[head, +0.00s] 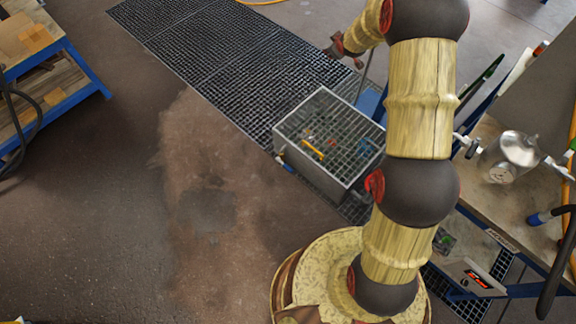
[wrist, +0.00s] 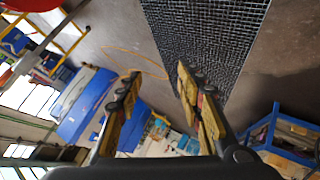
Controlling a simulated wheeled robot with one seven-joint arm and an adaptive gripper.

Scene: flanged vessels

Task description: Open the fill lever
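A shiny metal vessel (head: 510,150) with flanged ends lies on the workbench at the right in the head view. A small valve-like fitting (head: 466,144) sits at its left end, partly close to my arm's outline. A blue-ended handle (head: 545,215) shows lower right of the vessel. I cannot tell which part is the fill lever. My gripper (head: 345,46) is at the top of the head view, out over the floor, far from the vessel. In the wrist view my gripper (wrist: 159,75) has its two fingers spread with nothing between them. The vessel is not recognisable there.
A grated metal bin (head: 330,145) with small items stands beside my arm. Dark floor grating (head: 220,50) runs behind it. A blue-framed workbench (head: 485,215) is at the right. A blue-edged cart (head: 45,75) is at upper left. The floor at left is clear.

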